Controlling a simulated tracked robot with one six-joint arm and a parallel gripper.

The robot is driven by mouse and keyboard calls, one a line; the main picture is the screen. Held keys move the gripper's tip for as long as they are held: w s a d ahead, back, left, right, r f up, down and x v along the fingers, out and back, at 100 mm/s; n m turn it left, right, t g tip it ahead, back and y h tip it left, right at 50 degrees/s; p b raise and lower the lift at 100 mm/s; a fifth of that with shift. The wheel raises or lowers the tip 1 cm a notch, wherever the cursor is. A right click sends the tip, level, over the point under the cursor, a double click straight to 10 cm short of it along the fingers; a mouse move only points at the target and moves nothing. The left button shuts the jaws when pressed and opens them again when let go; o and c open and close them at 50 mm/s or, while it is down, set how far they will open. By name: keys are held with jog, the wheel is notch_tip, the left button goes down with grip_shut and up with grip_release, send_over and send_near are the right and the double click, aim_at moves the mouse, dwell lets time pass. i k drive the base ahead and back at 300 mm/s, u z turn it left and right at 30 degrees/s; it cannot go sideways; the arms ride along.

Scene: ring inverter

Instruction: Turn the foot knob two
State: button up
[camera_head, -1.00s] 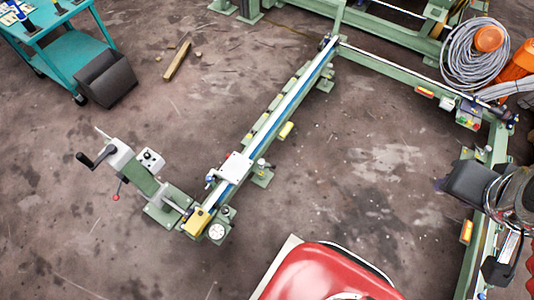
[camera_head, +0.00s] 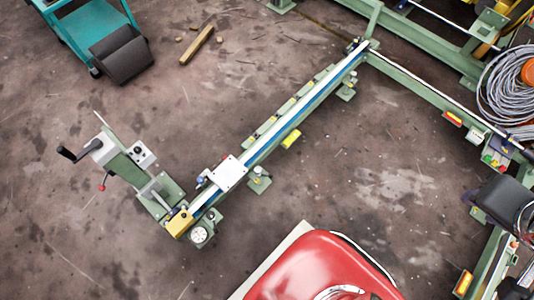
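A long green rail with a blue and white top (camera_head: 300,112) runs diagonally from the lower left to the upper right. Several green feet stand along it. One foot (camera_head: 258,178) beside the rail's middle carries a small upright knob or bolt (camera_head: 257,168). Another foot at the near end has a round white-faced dial or knob (camera_head: 199,235) beside a yellow block (camera_head: 179,223). A further foot (camera_head: 346,91) sits near the far end. I cannot tell which of these is foot knob two. My gripper is not in view.
A crank stand (camera_head: 122,160) with a black handle is at the left. A red rounded body (camera_head: 318,268) fills the bottom middle; I cannot tell whether it is mine. A teal cart (camera_head: 95,28) stands upper left. Cable coils (camera_head: 508,95) are at the right. Floor between the rails is clear.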

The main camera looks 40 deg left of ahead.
aim_at(258, 169)
jog(key=i, duration=1.4)
jog(key=u, duration=3.8)
